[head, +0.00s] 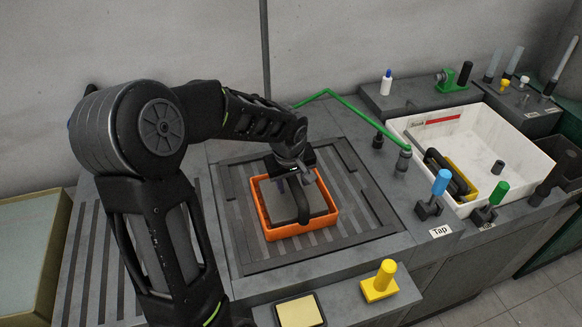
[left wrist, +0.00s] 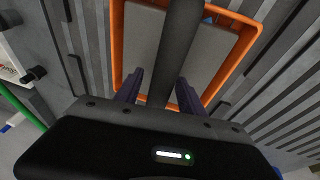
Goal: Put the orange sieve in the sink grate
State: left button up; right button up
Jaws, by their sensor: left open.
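The orange sieve (head: 300,228) is a shallow square tray with a grey inside and a dark arched handle (head: 304,205). It sits on the dark slatted sink grate (head: 372,195), within its square frame. My left gripper (head: 300,182) is right over the sieve, pointing down, with its fingers apart. In the left wrist view, the two fingers (left wrist: 159,88) stand on either side of the dark handle, and the orange rim (left wrist: 117,50) shows beyond them. I cannot tell whether a finger touches the handle. My right gripper is not in view.
A white basin (head: 530,160) holding a dark-handled yellow item (head: 462,180) is at the right. Blue (head: 440,182) and green (head: 498,194) knobs, a green tap pipe (head: 345,107) and a "Tap" label stand near it. A yellow knob (head: 380,280) and pad (head: 300,311) are in front.

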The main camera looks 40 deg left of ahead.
pick_arm(q)
jog(key=b+v, duration=0.1)
jog(key=v, duration=0.9)
jog(key=shift+s+d+r+b, duration=0.15)
jog(key=shift+s+r+b, duration=0.05)
jog(key=shift+r+b, duration=0.1)
dwell(1.1)
